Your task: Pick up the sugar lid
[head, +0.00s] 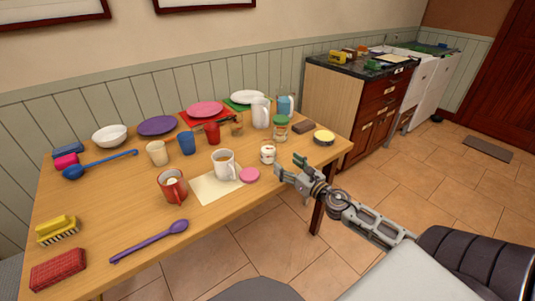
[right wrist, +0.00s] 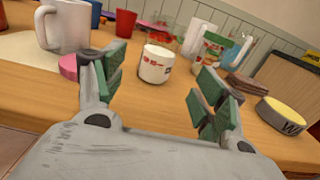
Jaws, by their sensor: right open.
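A small flat pink disc (head: 249,175), which looks like a lid, lies on the table beside the white mug. Its edge also shows in the right wrist view (right wrist: 68,67), partly hidden by a finger. A small white pot (head: 267,154) with red marks stands near it; in the right wrist view the pot (right wrist: 155,66) shows beyond the space between my fingers. No label shows which piece is the sugar lid. My right gripper (head: 288,169) is open and empty at the table's front edge, right of the disc. My left gripper is not in view.
A white mug (head: 224,164) stands on a cream sheet (head: 208,190), with a red mug (head: 173,186) to its left. A green-lidded jar (head: 281,128) and a yellow-topped tin (head: 324,137) stand behind my right gripper. The table's front middle is mostly clear.

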